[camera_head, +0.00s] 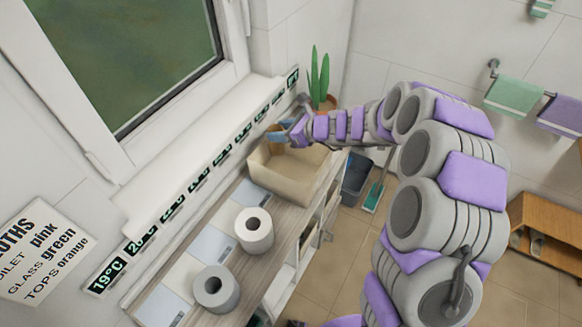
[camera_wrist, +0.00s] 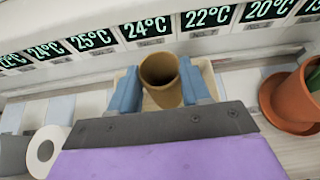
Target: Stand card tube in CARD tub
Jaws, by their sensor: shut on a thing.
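My gripper (camera_head: 286,134) is shut on the brown card tube (camera_wrist: 161,94). In the wrist view its two blue fingers (camera_wrist: 164,86) press the tube from both sides. The tube is upright or nearly so, and I look into its open top.
Two white-grey paper rolls (camera_head: 254,229) (camera_head: 215,289) stand on the shelf top nearer me. A potted plant (camera_head: 321,80) stands beyond the tub, close to my gripper. A wall with temperature displays and a window run along the left. A dark bin (camera_head: 356,178) stands on the floor.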

